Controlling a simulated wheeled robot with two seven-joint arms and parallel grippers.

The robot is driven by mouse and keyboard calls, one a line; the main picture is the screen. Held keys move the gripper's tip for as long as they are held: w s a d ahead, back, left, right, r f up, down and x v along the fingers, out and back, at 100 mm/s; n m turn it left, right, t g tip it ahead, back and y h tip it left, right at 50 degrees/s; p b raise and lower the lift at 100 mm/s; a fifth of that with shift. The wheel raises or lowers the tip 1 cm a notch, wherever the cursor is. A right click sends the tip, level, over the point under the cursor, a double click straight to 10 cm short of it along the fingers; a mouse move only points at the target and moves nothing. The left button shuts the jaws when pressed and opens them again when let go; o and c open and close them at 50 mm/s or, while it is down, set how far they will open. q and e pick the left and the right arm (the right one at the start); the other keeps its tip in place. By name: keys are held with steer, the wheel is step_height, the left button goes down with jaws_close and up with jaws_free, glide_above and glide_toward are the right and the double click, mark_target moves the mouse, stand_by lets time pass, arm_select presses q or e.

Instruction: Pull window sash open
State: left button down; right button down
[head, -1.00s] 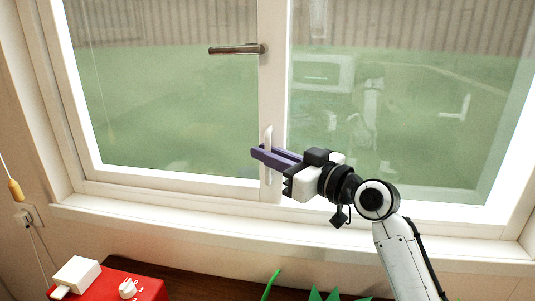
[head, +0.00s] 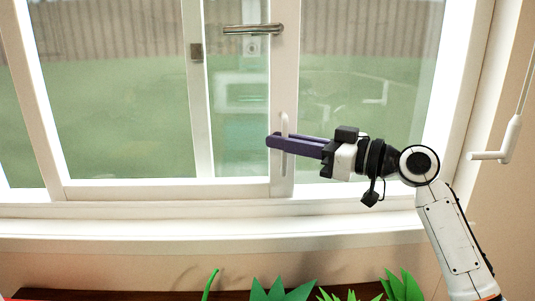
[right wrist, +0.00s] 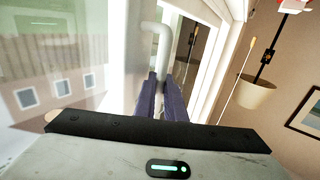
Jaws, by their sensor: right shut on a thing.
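The white-framed window sash (head: 150,188) stands shifted to the right, with an open gap (head: 14,140) beyond its left stile. In the right wrist view, the pull handle (right wrist: 155,40) rises from between the fingers (right wrist: 161,98). The exact contact is partly hidden by the fingers. My left gripper is out of view.
A fixed stile (head: 195,100) with a dark catch shows through the sash glass. A white crank (head: 495,154) hangs on the right wall. Green plants (head: 282,291) stand below the sill (head: 200,228). A cream pot (right wrist: 257,92) hangs in the right wrist view.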

steer(key=shift+d, duration=1)
steer(key=c, duration=2.1)
jaws_free()
steer(key=b+v, duration=0.2)
steer(key=v, duration=0.8)
steer(key=shift+s, duration=0.15)
steer(key=shift+d, duration=0.1)
